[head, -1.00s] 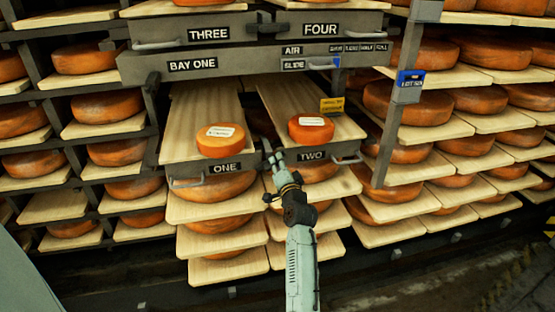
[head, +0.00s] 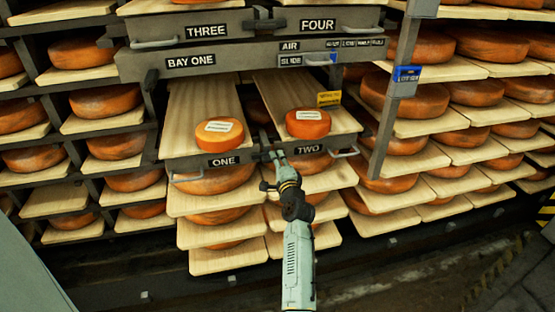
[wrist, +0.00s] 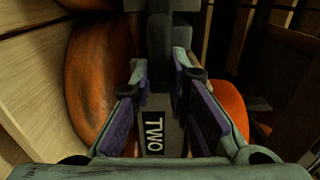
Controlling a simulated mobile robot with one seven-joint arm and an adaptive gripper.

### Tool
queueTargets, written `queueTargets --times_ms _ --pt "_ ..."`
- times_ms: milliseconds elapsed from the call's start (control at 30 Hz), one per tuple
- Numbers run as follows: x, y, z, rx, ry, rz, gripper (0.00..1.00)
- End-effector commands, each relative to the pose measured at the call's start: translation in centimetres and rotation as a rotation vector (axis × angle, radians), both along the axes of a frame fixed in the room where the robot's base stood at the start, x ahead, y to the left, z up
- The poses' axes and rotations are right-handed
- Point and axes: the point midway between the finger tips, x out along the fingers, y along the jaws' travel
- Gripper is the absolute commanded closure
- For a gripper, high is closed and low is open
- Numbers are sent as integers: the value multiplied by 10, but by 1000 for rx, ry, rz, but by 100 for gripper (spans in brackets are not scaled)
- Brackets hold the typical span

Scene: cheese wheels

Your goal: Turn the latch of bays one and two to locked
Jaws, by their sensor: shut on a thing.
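Bay one's lower two boards are labelled ONE (head: 223,161) and TWO (head: 311,149), each pulled forward with a small orange cheese wheel on it. My gripper (head: 276,154) is at the gap between the two fronts in the head view. In the wrist view my gripper (wrist: 160,66) has its fingers on either side of a dark latch bar (wrist: 159,36) and is shut on it. The TWO plate (wrist: 154,133) lies between the fingers there, seen sideways. In the head view the latch is mostly hidden behind the fingers, so its exact angle is unclear.
Above are the THREE (head: 206,31) and FOUR (head: 318,25) fronts and the BAY ONE beam (head: 191,62). A blue tag (head: 407,74) is on the right post. Racks of cheese wheels stand on both sides. Bare floor is at the lower right.

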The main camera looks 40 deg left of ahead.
Motion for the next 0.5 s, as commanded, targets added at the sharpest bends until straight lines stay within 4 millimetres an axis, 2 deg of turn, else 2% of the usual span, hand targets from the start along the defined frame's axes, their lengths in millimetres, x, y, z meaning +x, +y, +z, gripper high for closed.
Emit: queueTargets --times_ms 333,367,500 --pt "0 0 -1 0 4 0 100" --pt "0 0 -1 0 4 0 83" --pt "0 0 -1 1 2 0 74"
